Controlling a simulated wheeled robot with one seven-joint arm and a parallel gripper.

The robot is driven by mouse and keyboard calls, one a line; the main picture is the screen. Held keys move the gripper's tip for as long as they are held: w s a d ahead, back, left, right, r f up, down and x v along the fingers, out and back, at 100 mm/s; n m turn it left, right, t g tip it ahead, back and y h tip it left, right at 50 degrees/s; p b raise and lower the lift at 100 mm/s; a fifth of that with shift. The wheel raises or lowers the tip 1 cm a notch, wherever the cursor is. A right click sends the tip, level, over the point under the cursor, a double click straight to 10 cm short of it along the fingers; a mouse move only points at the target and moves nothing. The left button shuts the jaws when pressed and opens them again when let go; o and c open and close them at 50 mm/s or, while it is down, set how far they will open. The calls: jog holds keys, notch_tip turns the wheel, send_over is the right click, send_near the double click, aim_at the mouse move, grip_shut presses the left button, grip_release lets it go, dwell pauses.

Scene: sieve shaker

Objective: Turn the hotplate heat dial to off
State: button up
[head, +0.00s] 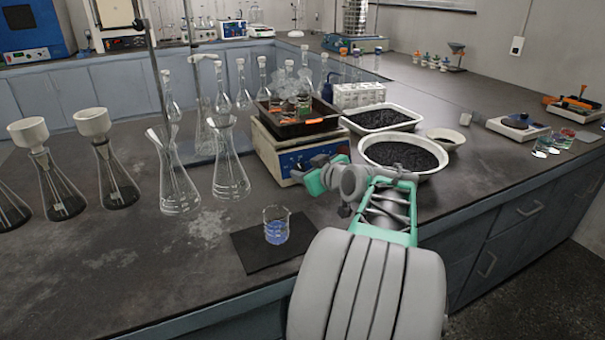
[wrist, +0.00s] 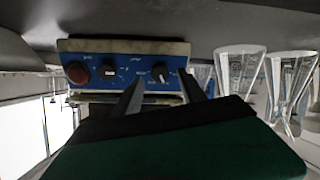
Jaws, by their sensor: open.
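The hotplate (head: 262,140) stands on the bench with a dark tray on top. Its blue front panel (wrist: 135,60) appears upside down in the wrist view. The panel carries a red round button (wrist: 78,73), a dark dial (wrist: 108,72) and another dial with a pale pointer mark (wrist: 161,74). The labels are too small to read, so I cannot tell which dial is the heat dial. My gripper (head: 318,180) is at the panel in the head view and hides part of it. In the wrist view its open fingers point at the pale-marked dial, one to each side; contact is unclear.
A beaker of blue liquid (head: 276,228) stands on a dark mat (head: 248,258) in front of the hotplate. Flasks (head: 229,175) stand to its left. Bowls of black granules (head: 436,168) lie close on the right, beside my arm.

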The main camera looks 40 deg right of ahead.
aim_at(299, 168)
jog(key=x, duration=0.2)
jog(key=shift+w+d+f, duration=0.1)
jog(key=shift+w+f, duration=0.05)
jog(key=shift+w, duration=0.15)
jog(key=shift+c, duration=0.5)
grip_shut()
